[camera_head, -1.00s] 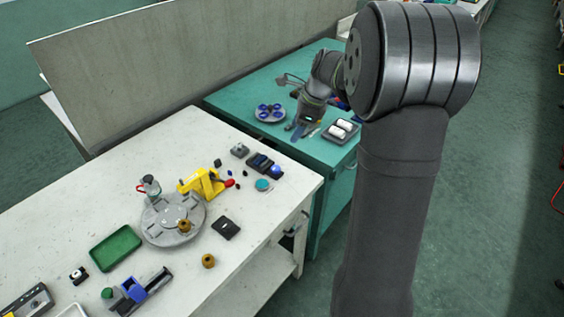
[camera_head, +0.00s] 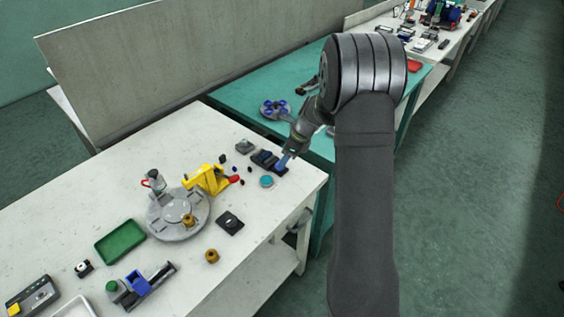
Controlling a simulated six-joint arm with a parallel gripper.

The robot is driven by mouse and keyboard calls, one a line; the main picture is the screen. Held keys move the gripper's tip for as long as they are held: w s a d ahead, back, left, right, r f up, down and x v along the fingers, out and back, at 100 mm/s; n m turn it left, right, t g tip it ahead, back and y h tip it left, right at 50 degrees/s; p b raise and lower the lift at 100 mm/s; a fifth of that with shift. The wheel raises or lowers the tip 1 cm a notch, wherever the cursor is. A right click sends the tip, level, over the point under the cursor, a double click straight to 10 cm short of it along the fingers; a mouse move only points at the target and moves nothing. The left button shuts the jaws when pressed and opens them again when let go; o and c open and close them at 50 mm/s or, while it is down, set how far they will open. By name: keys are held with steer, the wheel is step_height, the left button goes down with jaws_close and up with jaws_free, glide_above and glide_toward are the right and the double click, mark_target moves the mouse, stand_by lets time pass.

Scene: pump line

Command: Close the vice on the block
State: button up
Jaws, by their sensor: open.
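A small dark fixture with blue parts (camera_head: 263,158), which looks like the vice, sits near the far right edge of the white table. My gripper (camera_head: 283,161) reaches down at its right end, where a blue knob showed earlier. The gripper is open; its fingers are small in the picture, and I cannot tell if they touch the fixture. The block cannot be made out clearly between the jaws. Another device with a blue block-like part and a green knob (camera_head: 137,288) lies at the near left of the table.
A yellow clamp (camera_head: 208,179) and a round grey plate (camera_head: 165,224) stand left of my gripper. A teal disc (camera_head: 266,181) and a small grey block (camera_head: 244,146) lie close by. A green tray (camera_head: 120,241) is further left. The teal table (camera_head: 240,97) adjoins behind.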

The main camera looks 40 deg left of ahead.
steer(key=shift+x, duration=1.8)
steer(key=c, duration=0.9)
steer(key=shift+c, duration=0.2)
